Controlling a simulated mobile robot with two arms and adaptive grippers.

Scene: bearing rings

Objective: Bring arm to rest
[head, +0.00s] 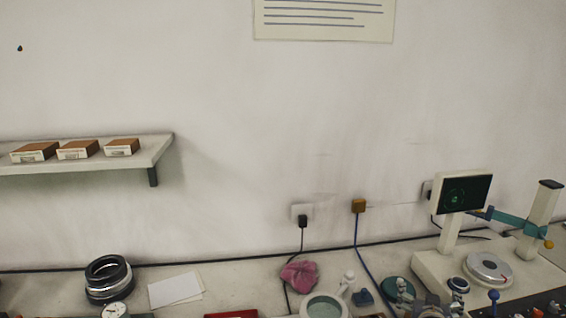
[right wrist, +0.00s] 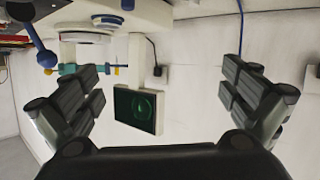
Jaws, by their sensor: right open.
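My right gripper (head: 438,302) shows only in part at the bottom edge of the head view, in front of the measuring machine. In the right wrist view my right gripper (right wrist: 165,80) has its two dark fingers spread wide, with nothing between them. The wrist picture looks upside down. My left gripper is not in view.
The measuring machine (head: 434,262) with its screen (head: 464,194) stands at the right; the screen also shows in the wrist view (right wrist: 138,110). Stacked rings (head: 108,279), paper (head: 175,289), a pink cloth (head: 298,275) and a round bowl (head: 324,307) lie on the bench. A shelf (head: 90,164) holds boxes.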

